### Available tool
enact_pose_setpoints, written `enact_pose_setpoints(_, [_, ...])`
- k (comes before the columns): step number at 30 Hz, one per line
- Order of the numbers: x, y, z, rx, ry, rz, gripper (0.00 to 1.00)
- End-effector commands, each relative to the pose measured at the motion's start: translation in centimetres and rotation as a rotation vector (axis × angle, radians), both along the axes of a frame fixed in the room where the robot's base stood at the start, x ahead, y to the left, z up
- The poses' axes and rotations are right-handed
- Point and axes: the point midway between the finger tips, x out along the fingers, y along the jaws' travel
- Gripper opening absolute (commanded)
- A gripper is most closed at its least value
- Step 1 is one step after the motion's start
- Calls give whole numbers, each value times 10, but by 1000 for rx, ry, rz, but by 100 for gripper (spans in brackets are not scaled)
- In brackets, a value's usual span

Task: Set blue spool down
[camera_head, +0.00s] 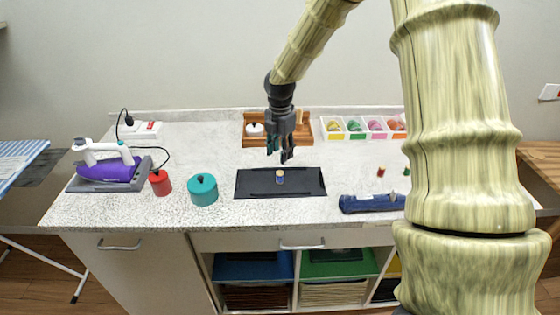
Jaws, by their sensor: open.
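The blue spool (280,177) stands upright on a dark rectangular mat (305,183) in the middle of the counter. It looks small, with pale ends. My gripper (287,156) points down just above and slightly to the right of the spool in the picture. Its fingers are open and hold nothing, and the spool appears apart from them.
A wooden rack (255,141) stands behind my gripper. Bins of coloured items (365,128) are at the back right. A dark blue tool (371,203) and small spools (381,172) lie right. A teal pot (203,190), red canister (160,183) and purple iron (108,169) stand left.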

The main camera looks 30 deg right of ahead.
Motion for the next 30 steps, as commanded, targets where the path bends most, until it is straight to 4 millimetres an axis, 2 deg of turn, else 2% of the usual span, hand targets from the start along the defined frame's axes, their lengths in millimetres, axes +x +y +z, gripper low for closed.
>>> enact_pose_setpoints(8, [0,0,15,0,-1,0,42])
enact_pose_setpoints(25, [0,0,16,0,0,0,42])
enact_pose_setpoints(30, [0,0,35,-1,0,0,42])
